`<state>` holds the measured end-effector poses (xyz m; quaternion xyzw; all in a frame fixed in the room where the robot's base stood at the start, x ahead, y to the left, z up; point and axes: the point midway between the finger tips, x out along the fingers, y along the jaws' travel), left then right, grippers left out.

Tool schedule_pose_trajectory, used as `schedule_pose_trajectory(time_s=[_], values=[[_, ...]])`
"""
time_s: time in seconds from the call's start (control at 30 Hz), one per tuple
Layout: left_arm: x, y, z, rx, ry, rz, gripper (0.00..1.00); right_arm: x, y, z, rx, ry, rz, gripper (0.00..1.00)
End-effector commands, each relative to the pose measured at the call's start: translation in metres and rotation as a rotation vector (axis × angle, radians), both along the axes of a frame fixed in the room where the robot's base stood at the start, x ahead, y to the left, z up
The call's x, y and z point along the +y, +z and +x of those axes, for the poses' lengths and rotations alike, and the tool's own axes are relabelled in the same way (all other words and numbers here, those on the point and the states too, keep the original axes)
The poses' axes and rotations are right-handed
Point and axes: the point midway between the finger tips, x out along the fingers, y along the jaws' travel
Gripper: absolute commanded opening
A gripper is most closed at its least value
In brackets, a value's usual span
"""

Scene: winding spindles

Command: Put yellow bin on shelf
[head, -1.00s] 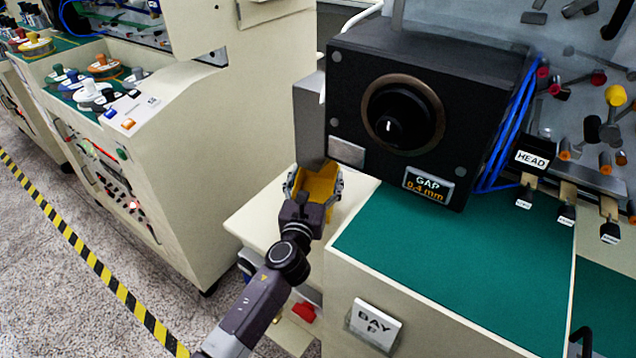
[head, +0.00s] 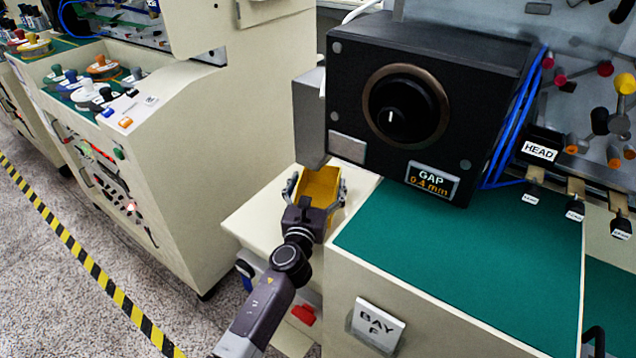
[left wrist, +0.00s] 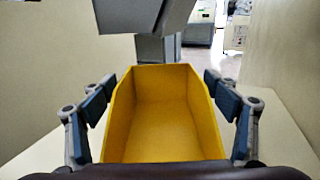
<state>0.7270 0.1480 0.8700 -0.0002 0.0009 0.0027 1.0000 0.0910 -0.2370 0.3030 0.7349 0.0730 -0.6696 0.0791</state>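The yellow bin (head: 319,188) sits on the cream shelf surface (head: 258,212) between the machine cabinets, below a grey box. In the left wrist view the open-topped, empty bin (left wrist: 165,115) stands upright, straight ahead. My left gripper (head: 315,190) is around the bin's near end, one finger on each side. In the left wrist view its blue-padded fingers (left wrist: 165,92) are spread, with narrow gaps to the bin's walls. The bin's underside is hidden. My right gripper is not in view.
The green-topped BAY F cabinet (head: 455,250) stands to the right. Another machine cabinet (head: 215,130) stands to the left. The floor beside the striped tape (head: 75,265) is clear.

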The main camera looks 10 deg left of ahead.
Motion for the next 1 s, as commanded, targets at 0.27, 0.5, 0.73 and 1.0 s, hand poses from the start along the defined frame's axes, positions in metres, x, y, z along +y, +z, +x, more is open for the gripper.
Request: schedule_pose_trajectory(time_s=[0.27,0.5,0.73,1.0], values=[[0.000,0.000,0.000,-0.001,0.000,0.000,0.89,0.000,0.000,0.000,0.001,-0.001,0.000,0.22],[0.000,0.002,-0.011,0.000,0.000,0.001,0.89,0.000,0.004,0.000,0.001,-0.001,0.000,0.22],[0.000,0.002,-0.055,0.001,-0.001,0.001,0.89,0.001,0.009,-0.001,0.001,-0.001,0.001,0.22],[0.000,0.001,-0.103,0.001,0.000,0.000,0.89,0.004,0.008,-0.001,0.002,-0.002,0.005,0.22]])
